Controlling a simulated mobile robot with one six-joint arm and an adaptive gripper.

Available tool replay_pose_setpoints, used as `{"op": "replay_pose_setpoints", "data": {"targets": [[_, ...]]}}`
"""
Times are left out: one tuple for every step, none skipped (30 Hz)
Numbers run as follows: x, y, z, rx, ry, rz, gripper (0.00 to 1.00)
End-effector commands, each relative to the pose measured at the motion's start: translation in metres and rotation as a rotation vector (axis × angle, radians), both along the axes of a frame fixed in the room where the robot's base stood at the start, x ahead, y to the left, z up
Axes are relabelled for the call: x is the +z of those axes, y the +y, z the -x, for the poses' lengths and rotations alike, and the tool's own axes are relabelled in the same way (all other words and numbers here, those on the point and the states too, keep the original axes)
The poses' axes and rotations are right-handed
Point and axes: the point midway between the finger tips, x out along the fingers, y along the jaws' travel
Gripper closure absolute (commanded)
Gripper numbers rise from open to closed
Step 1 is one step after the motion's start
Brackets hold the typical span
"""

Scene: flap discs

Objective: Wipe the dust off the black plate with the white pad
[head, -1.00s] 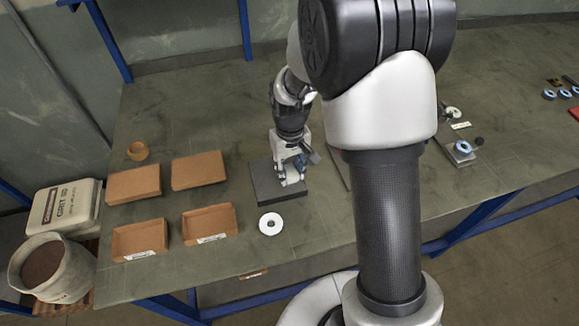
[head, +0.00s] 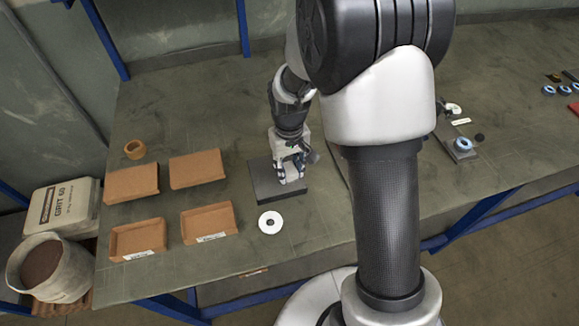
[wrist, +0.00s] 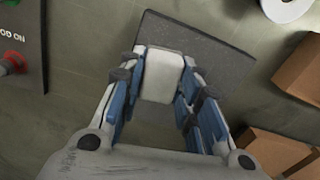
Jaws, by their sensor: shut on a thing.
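The black plate (head: 262,187) lies flat on the bench, left of my arm's column in the head view. It also shows in the wrist view (wrist: 215,50), dark grey with a faintly speckled surface. My gripper (head: 290,172) is over the plate's right part, pointing down. In the wrist view my gripper (wrist: 163,90) is shut on the white pad (wrist: 162,75), held between its blue-lined fingers. The pad is over the plate and seems to be at its surface; the contact itself is hidden.
A white disc with a dark centre (head: 270,222) lies just in front of the plate. Several brown trays (head: 124,185) and a tape roll (head: 138,148) are to the left. A panel with a red button (wrist: 14,64) borders the wrist view.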

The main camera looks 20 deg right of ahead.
Motion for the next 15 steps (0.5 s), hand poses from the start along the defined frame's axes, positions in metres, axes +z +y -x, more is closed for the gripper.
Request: {"op": "replay_pose_setpoints", "data": {"targets": [[0.001,0.0,0.001,0.0,0.004,0.001,0.92],[0.003,0.0,0.001,0.0,0.006,0.0,0.92],[0.012,0.0,-0.001,0.0,0.001,0.0,0.92],[0.02,0.001,-0.001,0.0,-0.002,0.0,0.92],[0.027,0.001,-0.001,0.0,-0.001,0.0,0.92],[0.028,0.001,-0.001,0.0,0.003,0.0,0.92],[0.031,0.001,-0.001,0.0,0.003,0.0,0.92],[0.033,0.001,-0.001,0.0,0.003,0.0,0.92],[0.037,0.001,-0.002,0.0,0.002,0.0,0.92],[0.04,0.001,-0.002,0.0,0.002,0.0,0.92],[0.042,0.001,-0.003,0.0,0.002,0.0,0.92],[0.046,0.001,-0.003,0.0,0.001,0.0,0.92],[0.049,0.001,-0.003,-0.001,0.001,0.0,0.92],[0.051,0.002,-0.004,-0.001,0.001,0.0,0.92],[0.055,0.002,-0.004,-0.001,0.001,0.0,0.92]]}}
